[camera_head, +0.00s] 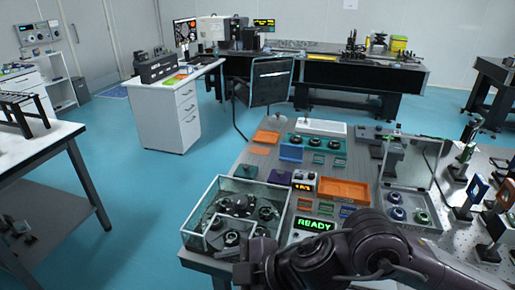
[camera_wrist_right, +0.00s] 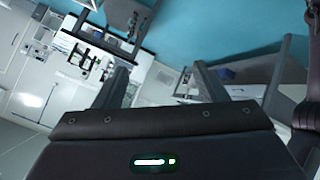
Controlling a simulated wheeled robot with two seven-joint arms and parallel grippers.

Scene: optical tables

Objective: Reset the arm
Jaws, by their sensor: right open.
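My right gripper (camera_wrist_right: 163,76) shows in the right wrist view. Its two grey fingers stand wide apart with nothing between them. Beyond the fingers I see a tilted view of the room, with pale furniture and blue floor at a distance. In the head view my dark right arm (camera_head: 335,258) crosses the bottom of the picture, in front of the near edge of the optical table (camera_head: 222,262). The right fingers cannot be made out in that view. My left arm and gripper are in neither view.
On the optical table stand a glass-walled box (camera_head: 196,222) with dark round parts, a box with a green READY display (camera_head: 314,224), an orange tray (camera_head: 344,190) and a clear panelled enclosure (camera_head: 416,172). Optical mounts (camera_head: 478,188) crowd the right. Blue floor (camera_head: 140,190) lies open on the left.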

